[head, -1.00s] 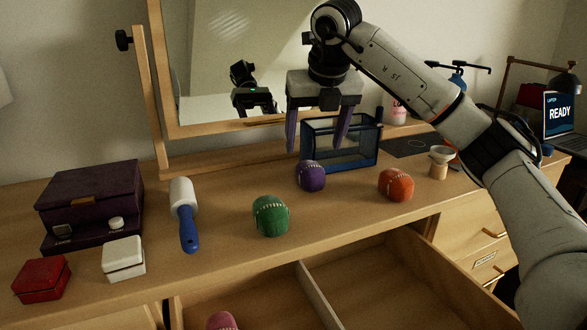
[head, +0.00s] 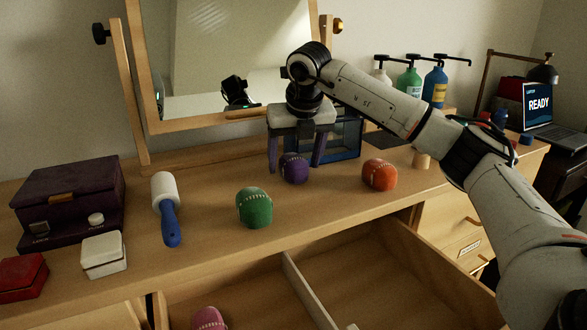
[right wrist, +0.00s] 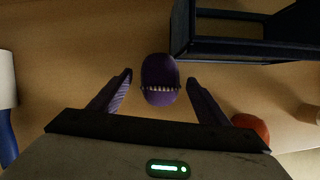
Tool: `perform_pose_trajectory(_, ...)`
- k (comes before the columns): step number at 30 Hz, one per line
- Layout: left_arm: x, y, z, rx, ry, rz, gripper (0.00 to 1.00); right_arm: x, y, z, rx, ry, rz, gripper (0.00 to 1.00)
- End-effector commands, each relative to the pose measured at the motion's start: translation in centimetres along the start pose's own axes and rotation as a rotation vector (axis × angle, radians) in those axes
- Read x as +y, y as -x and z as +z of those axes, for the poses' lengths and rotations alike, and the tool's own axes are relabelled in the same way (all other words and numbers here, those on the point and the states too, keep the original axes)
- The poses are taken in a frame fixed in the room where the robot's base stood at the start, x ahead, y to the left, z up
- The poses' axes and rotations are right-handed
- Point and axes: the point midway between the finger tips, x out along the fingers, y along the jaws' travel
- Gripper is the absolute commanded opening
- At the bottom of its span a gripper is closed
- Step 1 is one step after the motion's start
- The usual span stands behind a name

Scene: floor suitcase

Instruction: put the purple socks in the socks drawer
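The purple socks (head: 294,168) are a rolled ball with a pale stitched band, on the dresser top. My right gripper (head: 296,168) is open, with its purple fingers pointing down around the far side of the ball. In the right wrist view the purple socks (right wrist: 160,82) lie ahead of and between the open fingertips (right wrist: 160,80); no contact shows. An open drawer with a divider (head: 305,290) is below the dresser's front edge. A pink ball (head: 208,320) lies in its left part. My left gripper does not show clearly.
A green ball (head: 254,208) and an orange ball (head: 379,175) flank the purple one. A dark blue open bin (head: 348,140) stands right behind it. A lint roller (head: 168,210), a purple box (head: 68,200) and a mirror (head: 240,60) are further left and behind.

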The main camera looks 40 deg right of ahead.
Motion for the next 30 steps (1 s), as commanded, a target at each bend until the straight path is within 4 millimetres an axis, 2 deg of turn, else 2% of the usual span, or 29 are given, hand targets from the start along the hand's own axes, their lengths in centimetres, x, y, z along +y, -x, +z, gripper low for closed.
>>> perform_pose_trajectory(1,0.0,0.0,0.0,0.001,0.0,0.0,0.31,0.0,0.0,0.0,0.0,0.0,0.0,0.62)
perform_pose_trajectory(7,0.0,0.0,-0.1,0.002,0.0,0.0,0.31,0.0,0.0,0.0,0.0,0.0,0.0,0.28)
perform_pose_trajectory(9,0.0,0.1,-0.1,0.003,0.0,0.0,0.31,0.0,0.1,0.0,-0.001,-0.001,0.0,0.22)
perform_pose_trajectory(19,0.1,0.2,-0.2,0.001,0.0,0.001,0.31,0.0,0.7,0.3,-0.002,-0.001,0.002,0.22)
perform_pose_trajectory(26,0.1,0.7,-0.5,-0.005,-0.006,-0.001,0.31,0.1,3.5,1.5,-0.003,-0.001,0.003,0.22)
perform_pose_trajectory(30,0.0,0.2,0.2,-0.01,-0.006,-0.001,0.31,0.0,4.0,-0.8,-0.001,0.003,0.001,0.22)
